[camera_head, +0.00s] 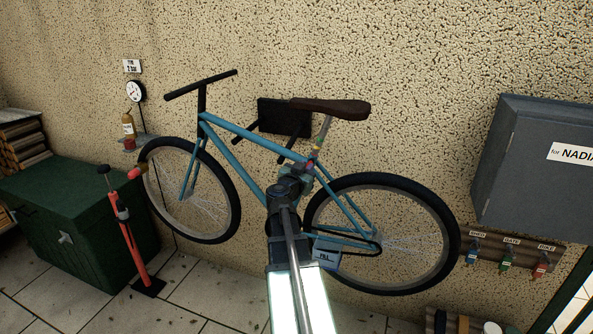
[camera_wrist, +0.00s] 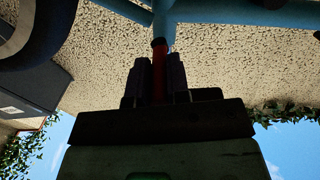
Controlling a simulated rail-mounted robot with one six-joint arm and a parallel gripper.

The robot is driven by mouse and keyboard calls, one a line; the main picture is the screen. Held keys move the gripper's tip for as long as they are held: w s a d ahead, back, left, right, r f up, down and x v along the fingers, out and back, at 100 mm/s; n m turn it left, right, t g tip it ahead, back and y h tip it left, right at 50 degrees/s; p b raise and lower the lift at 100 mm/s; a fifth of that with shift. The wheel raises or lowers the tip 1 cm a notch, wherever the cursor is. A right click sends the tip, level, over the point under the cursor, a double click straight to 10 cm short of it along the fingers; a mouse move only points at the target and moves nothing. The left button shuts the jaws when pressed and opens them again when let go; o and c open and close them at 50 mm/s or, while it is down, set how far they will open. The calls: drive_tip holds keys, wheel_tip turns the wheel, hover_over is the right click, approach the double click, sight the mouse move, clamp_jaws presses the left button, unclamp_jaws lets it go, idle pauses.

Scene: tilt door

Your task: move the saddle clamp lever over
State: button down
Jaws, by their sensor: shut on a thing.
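The blue bicycle (camera_head: 236,135) hangs against the wall with its dark brown saddle (camera_head: 335,108) on a pale seat post (camera_head: 326,131). My gripper (camera_head: 313,166) is just below the seat post, by the upper frame. In the wrist view my gripper's two dark fingers (camera_wrist: 158,75) stand on either side of the red clamp lever (camera_wrist: 158,66), shut on it. The lever's dark upper end shows beyond the fingertips, close to the blue frame tubes (camera_wrist: 215,11). In the head view the lever is mostly hidden by my gripper.
A dark wall bracket (camera_head: 285,117) is behind the bicycle. A red floor pump (camera_head: 127,230) and a green chest (camera_head: 65,215) stand at the left. A grey wall cabinet (camera_head: 535,165) and a key rack (camera_head: 515,253) are at the right. The rear wheel (camera_head: 448,235) is close to my arm.

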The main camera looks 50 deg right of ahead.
idle(0.3)
drive_tip(key=c, duration=1.1)
unclamp_jaws()
drive_tip(key=v, duration=1)
drive_tip(key=shift+a, duration=0.35)
